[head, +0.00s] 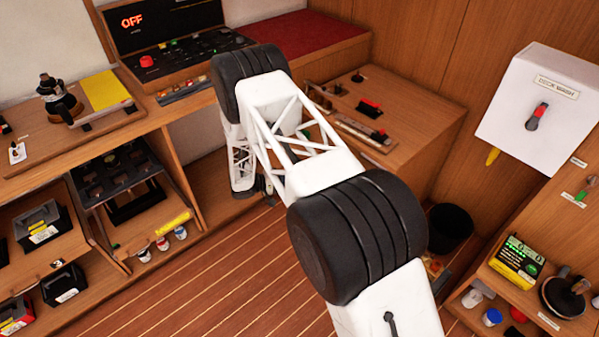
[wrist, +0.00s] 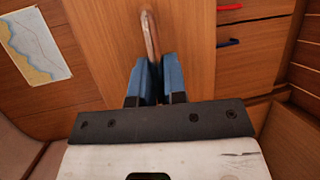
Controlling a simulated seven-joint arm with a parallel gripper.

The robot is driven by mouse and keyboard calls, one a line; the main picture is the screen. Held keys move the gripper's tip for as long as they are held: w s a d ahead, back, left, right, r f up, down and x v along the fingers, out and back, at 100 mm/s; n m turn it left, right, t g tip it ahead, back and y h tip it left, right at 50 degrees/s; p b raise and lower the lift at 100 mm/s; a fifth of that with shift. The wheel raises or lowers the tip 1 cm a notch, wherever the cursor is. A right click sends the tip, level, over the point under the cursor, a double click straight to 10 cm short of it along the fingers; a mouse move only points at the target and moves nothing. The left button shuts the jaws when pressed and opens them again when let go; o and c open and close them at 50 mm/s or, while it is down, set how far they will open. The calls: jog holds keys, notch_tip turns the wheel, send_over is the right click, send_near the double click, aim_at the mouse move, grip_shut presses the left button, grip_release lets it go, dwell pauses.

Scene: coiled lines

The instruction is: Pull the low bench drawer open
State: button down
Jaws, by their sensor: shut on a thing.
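In the wrist view the blue fingers of my gripper (wrist: 155,72) are shut on a copper-coloured bar handle (wrist: 150,32). The handle stands out from a plain wooden front (wrist: 105,45), which I take to be the low bench drawer. The fingers and the dark gripper plate hide the lower part of the handle and front. I cannot tell from this view how far the front stands out. In the head view my white arm reaches down beside the bench (head: 425,115) and hides the handle and the drawer front.
A chart (wrist: 35,45) hangs at left. The head view shows a black bin (head: 450,225) by the bench and clear plank floor (head: 240,270).

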jog(key=shift+s+a, duration=1.55)
jog(key=shift+a, duration=0.05)
jog(key=c, duration=1.2)
grip_release()
jog(key=shift+v, duration=3.85)
